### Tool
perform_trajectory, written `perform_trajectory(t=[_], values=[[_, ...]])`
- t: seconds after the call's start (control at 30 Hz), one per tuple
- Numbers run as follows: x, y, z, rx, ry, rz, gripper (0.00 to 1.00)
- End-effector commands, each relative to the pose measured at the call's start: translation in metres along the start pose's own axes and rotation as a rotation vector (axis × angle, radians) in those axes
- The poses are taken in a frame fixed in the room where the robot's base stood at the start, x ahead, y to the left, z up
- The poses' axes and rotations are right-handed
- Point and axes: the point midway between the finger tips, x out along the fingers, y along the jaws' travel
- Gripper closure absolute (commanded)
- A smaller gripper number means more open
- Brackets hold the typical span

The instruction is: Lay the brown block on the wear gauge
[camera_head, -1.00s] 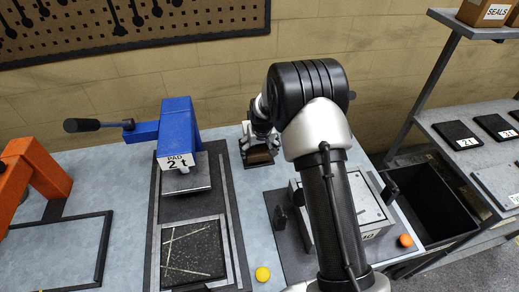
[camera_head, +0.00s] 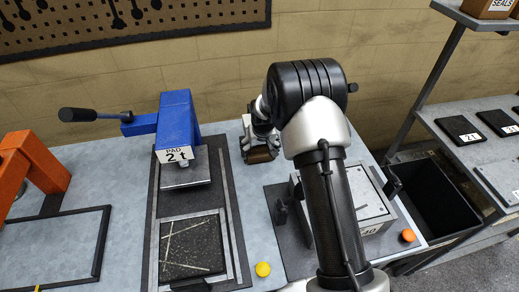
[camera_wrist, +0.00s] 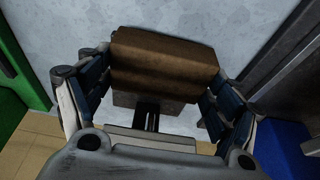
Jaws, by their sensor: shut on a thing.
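My gripper (camera_wrist: 160,85) is shut on the brown block (camera_wrist: 165,52), one padded finger at each end of it. In the head view, my gripper (camera_head: 259,146) and the brown block (camera_head: 262,155) are over the back of the bench, right of the blue press (camera_head: 176,122). My arm partly hides them. A grey box (camera_head: 372,205) with a partly covered label stands on a dark mat to the right. I cannot tell for sure which thing is the wear gauge.
A dark speckled plate (camera_head: 192,247) lies in a frame before the press. A yellow ball (camera_head: 263,269) and an orange ball (camera_head: 408,236) lie near the front. A black bin (camera_head: 437,200) stands at the right. Bare bench lies left of the dark mat.

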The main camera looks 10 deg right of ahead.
Motion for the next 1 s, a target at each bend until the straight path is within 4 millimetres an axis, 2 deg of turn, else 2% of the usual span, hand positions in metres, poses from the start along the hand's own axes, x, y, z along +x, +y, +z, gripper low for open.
perform_trajectory(t=[0.07, 0.1, 0.33, 0.77, 0.87, 1.0], values=[[0.002, 0.000, 0.000, 0.000, 0.001, 0.000, 0.55], [0.002, 0.000, 0.000, 0.000, 0.001, 0.000, 0.17], [0.001, 0.000, 0.000, 0.000, 0.001, 0.000, 0.01], [-0.001, 0.000, 0.000, 0.000, 0.000, 0.000, 0.00], [-0.010, 0.000, -0.001, 0.000, 0.002, 0.000, 0.00], [-0.036, 0.000, -0.002, 0.000, 0.005, 0.000, 0.00]])
